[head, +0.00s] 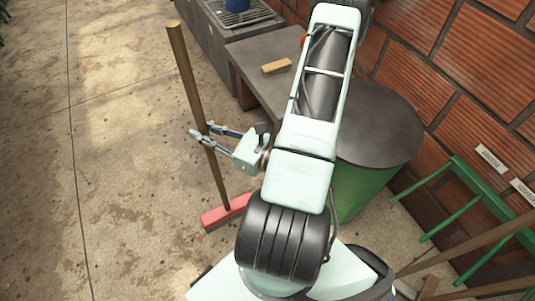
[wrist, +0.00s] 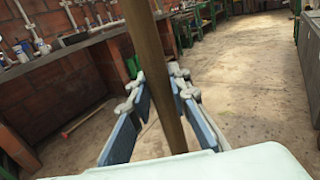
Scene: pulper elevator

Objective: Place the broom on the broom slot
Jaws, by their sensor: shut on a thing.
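The broom has a brown wooden handle (head: 188,68) and a red head (head: 225,212). My gripper (head: 203,134) is shut on the handle around its middle, left of my arm in the head view. The handle leans slightly, its top toward the left. The red head is low, at or near the floor; I cannot tell if it touches. In the wrist view the handle (wrist: 158,60) passes between the two blue-grey fingers (wrist: 162,112). A green rack with several prongs (head: 470,190) is on the brick wall at the right, below small white labels (head: 490,158); it looks like the broom slot.
A green bin with a dark round lid (head: 385,125) stands between my arm and the rack. A grey counter (head: 262,50) holds a tan block (head: 276,67). Wooden poles (head: 470,245) show at the lower right. The concrete floor (head: 120,150) at left is clear.

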